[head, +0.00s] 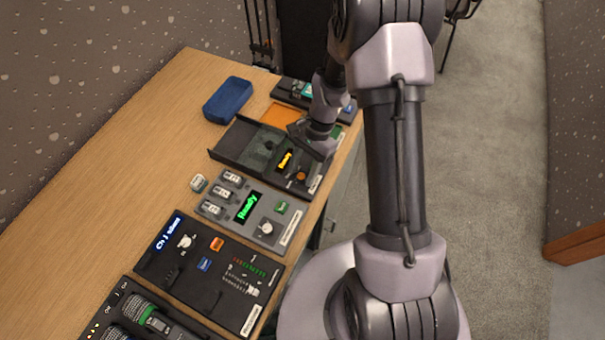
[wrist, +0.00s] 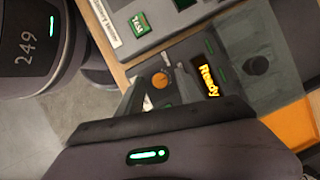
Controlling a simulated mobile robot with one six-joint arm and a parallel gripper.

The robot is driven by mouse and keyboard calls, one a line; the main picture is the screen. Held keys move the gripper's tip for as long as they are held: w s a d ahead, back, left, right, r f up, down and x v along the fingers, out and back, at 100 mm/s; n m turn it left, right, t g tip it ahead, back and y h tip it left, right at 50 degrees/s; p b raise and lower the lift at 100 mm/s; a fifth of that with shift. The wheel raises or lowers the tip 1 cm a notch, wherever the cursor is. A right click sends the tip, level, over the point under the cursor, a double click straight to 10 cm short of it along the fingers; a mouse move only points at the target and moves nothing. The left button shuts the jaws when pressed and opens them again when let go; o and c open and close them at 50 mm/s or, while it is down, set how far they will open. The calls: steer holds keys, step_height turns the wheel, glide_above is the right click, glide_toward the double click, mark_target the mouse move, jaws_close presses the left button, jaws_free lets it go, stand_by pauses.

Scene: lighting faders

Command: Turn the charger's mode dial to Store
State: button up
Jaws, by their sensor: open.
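A black unit with an orange lit "Ready" display (head: 285,160) lies on the table; it bears a small orange dial (head: 300,176). The dial (wrist: 160,80) also shows in the wrist view, with marks too small to read beside it. My gripper (head: 310,143) is above this unit. In the wrist view my gripper (wrist: 159,76) is open, its two fingers apart on either side of the dial in the picture; contact cannot be told. No label naming a charger or Store is readable.
A grey unit (head: 247,207) with a green "Ready" display, a knob and a green Test button lies beside it. A dark panel (head: 195,270) and microphones (head: 140,310) lie nearer. A blue case (head: 228,100) sits behind. The table's left part is bare.

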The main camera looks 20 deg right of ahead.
steer(key=shift+f, duration=0.1)
jaws_close()
steer(key=shift+n+p, duration=0.3)
steer(key=shift+a+n+g+h+p, duration=0.1)
steer(key=shift+n+g+h+p, duration=0.2)
steer(key=shift+n+g+p, duration=0.5)
steer(key=n+h+p, duration=0.1)
steer(key=n, duration=0.3)
steer(key=shift+w+p, duration=0.1)
steer(key=shift+p, duration=0.3)
steer(key=n+h+p, duration=0.1)
steer(key=n, duration=0.1)
steer(key=n+h+p, duration=0.1)
steer(key=n, duration=0.2)
steer(key=shift+a+n+g, duration=0.15)
steer(key=shift+n+g, duration=0.15)
